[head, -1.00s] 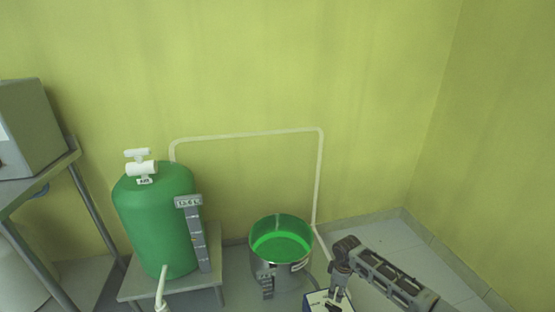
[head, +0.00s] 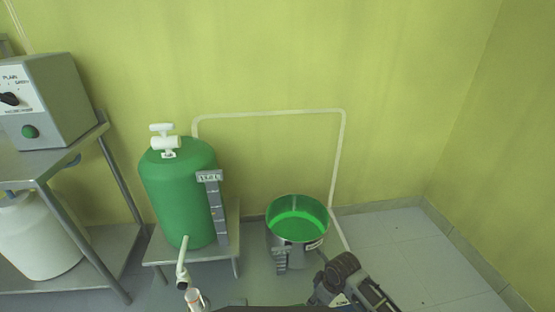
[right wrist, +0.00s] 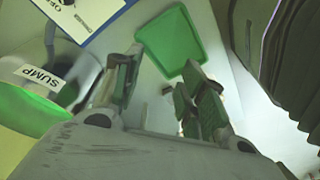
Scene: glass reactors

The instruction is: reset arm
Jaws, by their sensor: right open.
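My right gripper comes in from the lower right of the head view, where my right arm (head: 350,282) shows near the bottom edge, beside the bucket. The right wrist view shows its two fingers (right wrist: 160,88) spread apart, with nothing held between them. My left gripper is not in view. The metal bucket (head: 283,254) with green inside stands on the floor. In the right wrist view it carries a SUMP label (right wrist: 40,77) and lies left of the fingers.
A green tank (head: 178,190) with a white valve on top stands on a low metal stand (head: 235,265). A metal table (head: 60,160) with a grey control box (head: 65,105) is at left. A green square item (right wrist: 170,40) lies beyond the fingers. Floor at right is clear.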

